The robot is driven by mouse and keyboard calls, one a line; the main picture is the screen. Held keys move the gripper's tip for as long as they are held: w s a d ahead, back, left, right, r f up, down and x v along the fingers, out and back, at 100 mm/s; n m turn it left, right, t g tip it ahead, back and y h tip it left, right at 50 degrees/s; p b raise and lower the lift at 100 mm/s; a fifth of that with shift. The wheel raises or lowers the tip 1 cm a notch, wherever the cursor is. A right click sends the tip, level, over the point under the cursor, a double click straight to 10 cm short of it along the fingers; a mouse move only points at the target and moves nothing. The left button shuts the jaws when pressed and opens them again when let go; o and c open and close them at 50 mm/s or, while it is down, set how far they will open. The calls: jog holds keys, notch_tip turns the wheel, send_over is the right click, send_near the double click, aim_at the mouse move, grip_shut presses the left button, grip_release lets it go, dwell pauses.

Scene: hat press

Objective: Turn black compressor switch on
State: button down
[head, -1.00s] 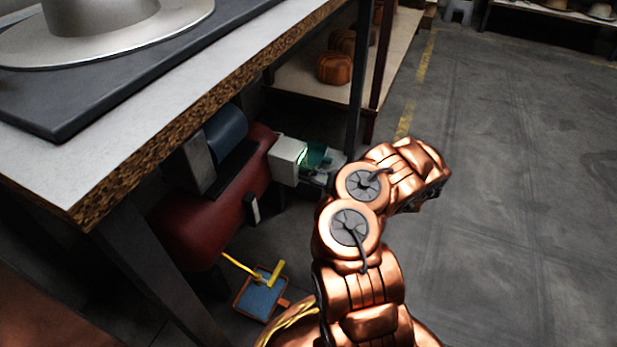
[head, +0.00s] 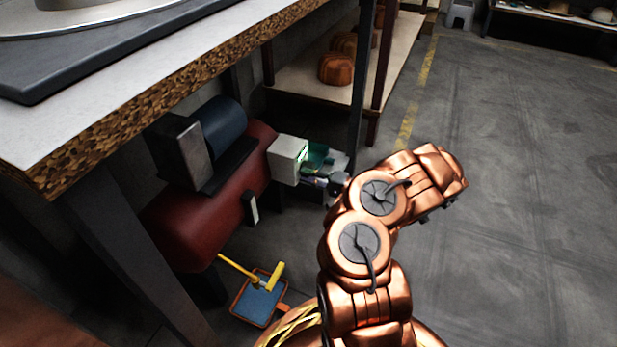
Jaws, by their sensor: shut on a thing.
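The compressor has a dark red tank (head: 200,215) and a blue motor (head: 221,122), and lies on the floor under the workbench. A pale switch box (head: 288,158) sits at its far right end. My gripper (head: 311,168) is at the right side of this box, with a green glow between them. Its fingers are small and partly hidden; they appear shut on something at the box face. The black switch cannot be made out, as the box and gripper hide that spot. My copper arm reaches in from the right.
The workbench edge (head: 130,125) overhangs the compressor, and a dark table leg (head: 362,80) stands close beside my gripper. A shelf (head: 310,85) holds brown hat blocks. Floor to the right is clear.

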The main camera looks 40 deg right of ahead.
jog(key=shift+w+a, duration=0.15)
jog(key=c, duration=1)
grip_release()
jog(key=shift+c, duration=0.2)
jog(key=v, duration=1.2)
